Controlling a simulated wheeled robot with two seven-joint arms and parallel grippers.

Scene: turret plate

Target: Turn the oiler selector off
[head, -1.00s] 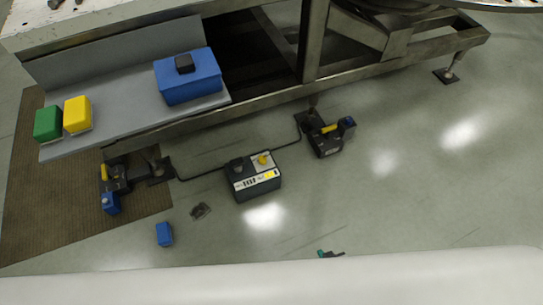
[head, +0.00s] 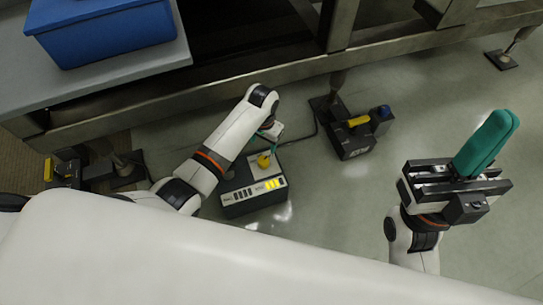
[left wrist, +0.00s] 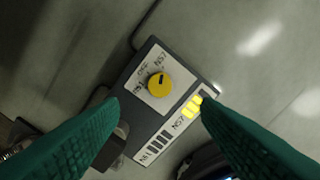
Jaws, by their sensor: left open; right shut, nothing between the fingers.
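The yellow selector knob (head: 263,160) sits on a pale plate on top of a dark floor box (head: 240,205). In the left wrist view the knob (left wrist: 159,85) has a dark mark pointing roughly up, towards lettering like "NS"; another label, apparently "OFF", lies to its upper left. My left gripper (head: 270,136) is above the box, partly hidden by its own wrist. Its green fingers (left wrist: 160,104) are open, apart from the knob, which appears between and beyond the tips. My right gripper (head: 490,140) is shut and empty, raised at the right.
The box face has lit yellow bars (left wrist: 191,107) and dark bars (left wrist: 157,146). A dark unit with a yellow handle (head: 357,122) stands right of the box; a similar one (head: 65,170) is at left. A metal frame (head: 290,75) and blue bin (head: 105,35) are behind.

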